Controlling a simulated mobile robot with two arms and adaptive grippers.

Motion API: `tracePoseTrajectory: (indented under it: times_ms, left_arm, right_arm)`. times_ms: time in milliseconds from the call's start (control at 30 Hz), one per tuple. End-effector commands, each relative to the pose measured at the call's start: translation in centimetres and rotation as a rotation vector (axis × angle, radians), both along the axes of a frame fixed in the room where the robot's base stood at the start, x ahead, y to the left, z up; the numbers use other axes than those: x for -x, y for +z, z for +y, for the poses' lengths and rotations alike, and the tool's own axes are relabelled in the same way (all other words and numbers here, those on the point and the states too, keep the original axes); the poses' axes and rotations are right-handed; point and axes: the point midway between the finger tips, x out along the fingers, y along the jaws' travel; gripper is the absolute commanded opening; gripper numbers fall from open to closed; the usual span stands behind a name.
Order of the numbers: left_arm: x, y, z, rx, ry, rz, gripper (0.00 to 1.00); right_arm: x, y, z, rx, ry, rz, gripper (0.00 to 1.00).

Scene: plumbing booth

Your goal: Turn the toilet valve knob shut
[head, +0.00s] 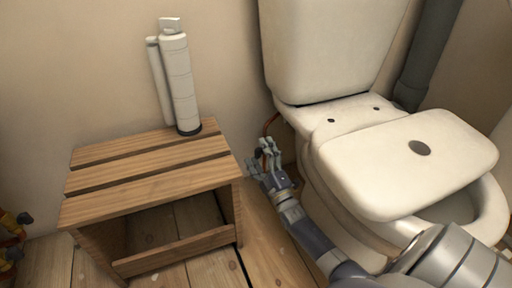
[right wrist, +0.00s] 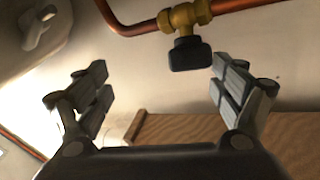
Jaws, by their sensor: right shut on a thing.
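The toilet valve shows in the right wrist view as a brass body (right wrist: 183,17) on a copper pipe, with a dark knob (right wrist: 190,54) below it. In the head view, my right gripper (head: 259,161) is low by the wall, between the stool and the toilet, and largely hides the valve. My left gripper is not in view.
The toilet (head: 335,122) stands close on the right, with a white slab with a dark hole (head: 380,165) across its bowl. A wooden stool (head: 150,175) on the left carries a white cylinder (head: 180,85). Brass fittings (head: 10,240) show at the left edge.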

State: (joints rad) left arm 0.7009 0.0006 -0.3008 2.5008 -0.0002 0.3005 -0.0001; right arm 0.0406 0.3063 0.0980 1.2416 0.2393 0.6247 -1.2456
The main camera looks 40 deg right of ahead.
Motion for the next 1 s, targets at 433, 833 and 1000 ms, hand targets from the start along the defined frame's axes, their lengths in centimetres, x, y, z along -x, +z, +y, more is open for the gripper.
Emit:
tracePoseTrajectory:
  times_ms: [433, 833, 1000]
  left_arm:
    - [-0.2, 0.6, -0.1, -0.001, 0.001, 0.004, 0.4]
    - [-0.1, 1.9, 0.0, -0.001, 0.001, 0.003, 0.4]
    - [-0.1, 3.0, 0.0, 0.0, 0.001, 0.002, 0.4]
  right_arm:
    - [2.1, 1.2, -0.3, 0.013, -0.008, -0.051, 0.59]
    - [3.5, 0.9, 0.2, 0.009, -0.003, -0.038, 0.55]
    - [5.2, 0.9, 0.5, 0.006, -0.003, -0.035, 0.55]
